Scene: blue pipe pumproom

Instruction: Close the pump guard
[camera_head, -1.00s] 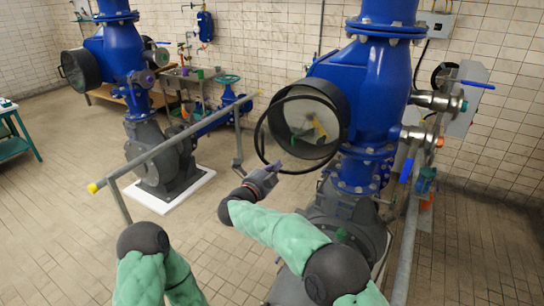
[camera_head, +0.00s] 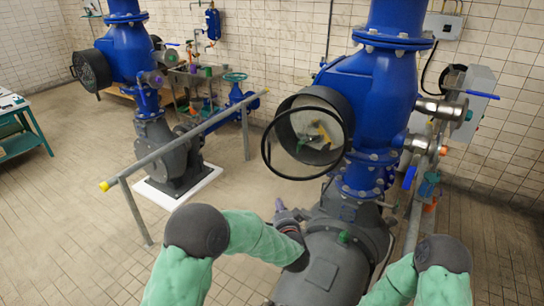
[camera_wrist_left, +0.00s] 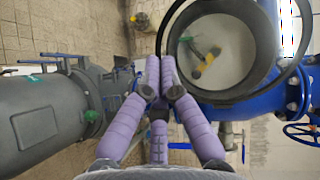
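The pump guard (camera_head: 266,153) is a round dark ring with a see-through pane on the front of the near blue pump's dark drum (camera_head: 303,97). It stands off the drum at an angle, open. Yellow and green parts show through the pane. In the left wrist view the guard's rim (camera_wrist_left: 162,28) curves just beyond the fingertips. My left gripper (camera_head: 279,205) is below the guard and apart from it in the head view. Its purple fingers (camera_wrist_left: 159,62) are together with nothing visible between them. My right gripper is out of the head view; only its green-sleeved arm shows.
A grey motor casing (camera_head: 325,270) lies close below my left gripper. A grey handrail (camera_head: 185,140) with yellow ends stands to the left. Valves with blue levers (camera_head: 410,176) stick out right of the pump. A second blue pump (camera_head: 127,55) stands farther left.

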